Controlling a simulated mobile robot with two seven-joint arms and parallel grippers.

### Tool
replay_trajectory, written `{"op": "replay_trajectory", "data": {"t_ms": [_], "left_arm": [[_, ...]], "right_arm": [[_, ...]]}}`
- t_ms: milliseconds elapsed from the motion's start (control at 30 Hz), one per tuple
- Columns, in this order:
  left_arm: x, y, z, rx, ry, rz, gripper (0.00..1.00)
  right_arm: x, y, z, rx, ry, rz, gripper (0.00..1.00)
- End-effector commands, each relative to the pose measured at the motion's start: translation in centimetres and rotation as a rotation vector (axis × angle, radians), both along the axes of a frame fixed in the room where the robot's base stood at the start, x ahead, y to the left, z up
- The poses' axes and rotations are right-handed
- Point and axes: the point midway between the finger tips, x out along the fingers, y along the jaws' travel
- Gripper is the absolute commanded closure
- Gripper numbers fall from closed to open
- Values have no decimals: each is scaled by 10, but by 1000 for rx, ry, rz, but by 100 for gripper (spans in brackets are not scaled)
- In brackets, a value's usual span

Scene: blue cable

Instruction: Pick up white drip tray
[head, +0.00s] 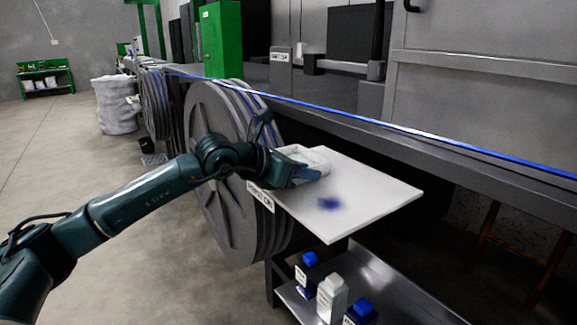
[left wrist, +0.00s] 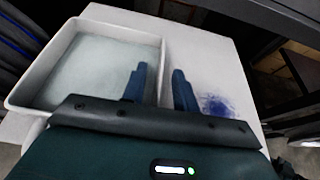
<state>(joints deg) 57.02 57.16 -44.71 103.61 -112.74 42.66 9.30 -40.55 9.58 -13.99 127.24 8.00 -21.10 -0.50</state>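The white drip tray (head: 312,155) is a shallow open box on a white board (head: 370,190). In the left wrist view the tray (left wrist: 38,90) fills the left side, with a pale grey inner floor. My left gripper (head: 308,174) is at the tray's near side. In the left wrist view its two blue fingers (left wrist: 158,80) are apart, one over the inside of the tray and one outside, with the tray's side wall showing between them. Contact with the wall cannot be told. My right gripper is in neither view.
A blue stain (head: 330,204) marks the board. A blue cable (head: 400,128) runs above and behind it. Large grey reels (head: 215,120) stand left of the board. Small bottles (head: 332,297) stand on a lower metal shelf (head: 400,295). The board's right part is free of objects.

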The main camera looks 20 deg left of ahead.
Motion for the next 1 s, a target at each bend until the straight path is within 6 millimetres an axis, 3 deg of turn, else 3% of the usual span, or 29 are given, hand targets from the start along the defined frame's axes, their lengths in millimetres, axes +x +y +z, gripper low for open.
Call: {"op": "replay_trajectory", "data": {"t_ms": [167,533,1000], "left_arm": [[0,0,0,1,-1,1,71],[0,0,0,0,0,0,100],[0,1,1,0,-2,1,100]], "right_arm": [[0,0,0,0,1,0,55],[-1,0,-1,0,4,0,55],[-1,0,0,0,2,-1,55]]}}
